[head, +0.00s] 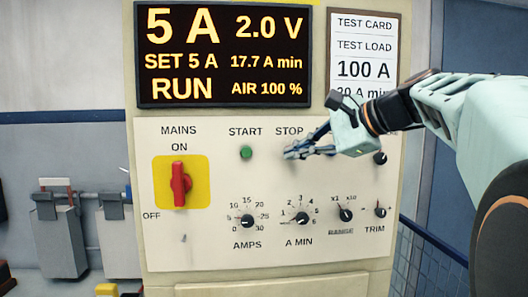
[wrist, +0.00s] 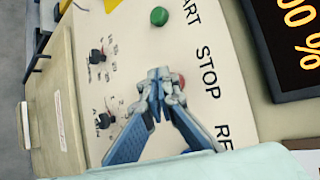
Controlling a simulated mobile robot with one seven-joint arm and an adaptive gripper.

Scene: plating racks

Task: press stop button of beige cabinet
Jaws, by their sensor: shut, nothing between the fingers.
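The beige cabinet (head: 290,247) faces me with its control panel. Its STOP label (head: 289,132) shows above my gripper (head: 290,153), whose fingers are shut and empty in front of the spot beneath the label. The stop button is hidden behind the fingers in the head view. In the wrist view a sliver of the red stop button (wrist: 181,80) shows just beside my fingertips (wrist: 160,80). Whether the tips touch it I cannot tell. The green start button (head: 246,153) is to the left of the fingers and also shows in the wrist view (wrist: 159,16).
The display (head: 222,55) reads RUN, 5 A and 2.0 V. A red mains switch (head: 180,184) on a yellow plate points to ON. Several black knobs (head: 246,221) sit lower on the panel. A test card (head: 364,47) hangs at the upper right.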

